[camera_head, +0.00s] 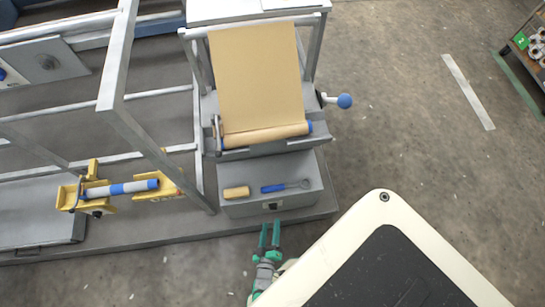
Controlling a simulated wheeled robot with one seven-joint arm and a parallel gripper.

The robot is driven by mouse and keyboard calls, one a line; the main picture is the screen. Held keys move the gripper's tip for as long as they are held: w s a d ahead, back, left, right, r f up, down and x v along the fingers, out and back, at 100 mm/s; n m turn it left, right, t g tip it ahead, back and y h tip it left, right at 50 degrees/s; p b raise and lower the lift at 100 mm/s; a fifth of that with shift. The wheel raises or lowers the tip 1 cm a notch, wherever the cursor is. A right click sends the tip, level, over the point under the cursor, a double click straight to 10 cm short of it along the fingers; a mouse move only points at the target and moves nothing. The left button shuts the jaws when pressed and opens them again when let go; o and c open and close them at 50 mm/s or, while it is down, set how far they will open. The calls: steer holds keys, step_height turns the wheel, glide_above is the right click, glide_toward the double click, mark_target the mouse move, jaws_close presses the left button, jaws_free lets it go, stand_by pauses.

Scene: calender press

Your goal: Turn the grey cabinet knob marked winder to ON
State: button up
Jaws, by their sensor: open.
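A grey cabinet (240,207) stands at the foot of the press, below the brown sheet. On its front face is a small dark square fitting (272,206), which looks like the knob. Its marking and its setting are too small to read. My gripper (270,226), with green fingers, is open and empty. It points at the front face from the near side, with its fingertips just below the fitting in the picture. I cannot tell how large the gap is, and no contact is clear.
On the cabinet top lie a yellow block (236,192) and a blue-handled tool (275,188). A lever with a blue ball (344,101) juts out at the right. A yellow bracket (70,195) and metal frame are at the left. Open floor (410,150) lies to the right.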

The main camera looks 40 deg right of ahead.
mark_target(275, 209)
steer(key=x, duration=0.7)
steer(key=shift+w, duration=0.1)
steer(key=c, duration=1)
steer(key=shift+c, duration=0.2)
steer(key=shift+s+d+m+t+y, duration=0.2)
steer(key=shift+m+t+y, duration=0.5)
steer(key=shift+m+y, duration=0.9)
steer(key=shift+s+d+m+t+y, duration=0.2)
steer(key=shift+m+t+y, duration=0.55)
steer(key=shift+m, duration=1.65)
steer(key=shift+s+d+m+t+y, duration=0.1)
steer(key=shift+d+m+t+y, duration=0.4)
steer(key=shift+m+y, duration=1.15)
steer(key=shift+a+m+h, duration=0.15)
steer(key=shift+m+h, duration=0.25)
steer(key=shift+m, duration=0.15)
